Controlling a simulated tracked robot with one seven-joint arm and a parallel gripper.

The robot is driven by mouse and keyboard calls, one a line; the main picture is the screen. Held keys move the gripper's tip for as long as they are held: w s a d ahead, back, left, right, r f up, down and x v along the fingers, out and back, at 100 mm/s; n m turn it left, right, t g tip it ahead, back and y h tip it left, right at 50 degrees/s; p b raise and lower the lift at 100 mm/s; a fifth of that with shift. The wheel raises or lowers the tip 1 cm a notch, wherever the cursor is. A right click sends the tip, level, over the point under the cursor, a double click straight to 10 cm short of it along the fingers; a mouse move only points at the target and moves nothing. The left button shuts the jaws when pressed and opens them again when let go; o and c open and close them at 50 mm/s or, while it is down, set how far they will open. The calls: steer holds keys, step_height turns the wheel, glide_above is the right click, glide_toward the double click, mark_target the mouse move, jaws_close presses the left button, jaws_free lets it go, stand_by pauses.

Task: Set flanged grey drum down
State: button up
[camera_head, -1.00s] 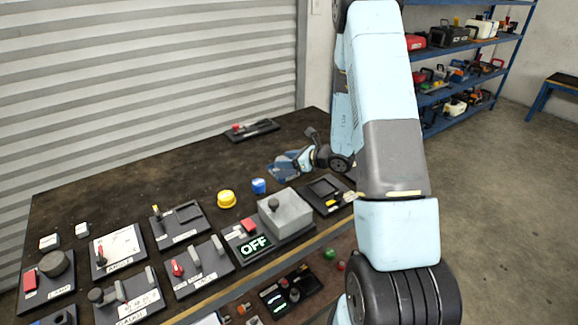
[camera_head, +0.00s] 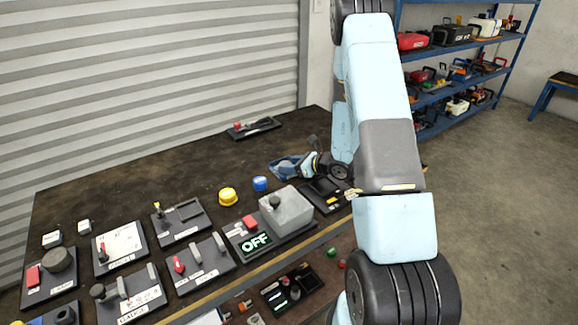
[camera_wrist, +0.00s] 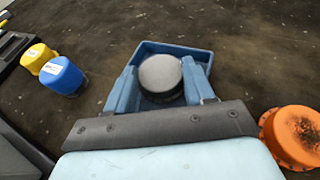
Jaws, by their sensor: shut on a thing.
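The flanged grey drum (camera_wrist: 160,72) is upright between the two blue fingers of my gripper (camera_wrist: 160,88) in the wrist view. My gripper is shut on its sides. The drum is over or inside a blue tray (camera_wrist: 203,50), whose rim shows behind and beside it. I cannot tell whether its base touches the tray floor. In the head view my gripper (camera_head: 306,165) is low at the blue tray (camera_head: 277,169), and the drum shows poorly there.
A blue cap (camera_wrist: 62,76) and a yellow cap (camera_wrist: 38,57) stand left of the tray. An orange flanged drum (camera_wrist: 295,133) stands close on the right. Labelled switch panels, including a grey box (camera_head: 290,209), fill the bench front. The bench behind is mostly clear.

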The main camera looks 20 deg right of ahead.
steer(key=shift+s+d+f, duration=0.1)
steer(key=shift+s+f, duration=0.2)
steer(key=shift+f, duration=0.35)
steer(key=o, duration=1)
steer(key=shift+o, duration=0.2)
steer(key=shift+r, duration=0.45)
steer(key=v, duration=1.1)
steer(key=shift+d+r, duration=0.15)
steer(key=shift+r, duration=0.55)
steer(key=s+a+r+n+g, duration=0.4)
steer(key=s+a+r+n, duration=0.25)
steer(key=r, duration=0.25)
steer(key=s+a+r+n+g, duration=0.4)
steer(key=s+a+r+n, duration=0.15)
steer(key=r+n, duration=0.3)
steer(key=s+d+r+n+t+h, duration=0.3)
steer(key=s+r+n+h, duration=0.6)
steer(key=s+r+n, duration=0.3)
steer(key=s+r, duration=0.1)
steer(key=s, duration=0.2)
steer(key=shift+s+d+r+t+h, duration=0.25)
steer(key=shift+s+t+h, duration=0.05)
steer(key=shift+s, duration=0.05)
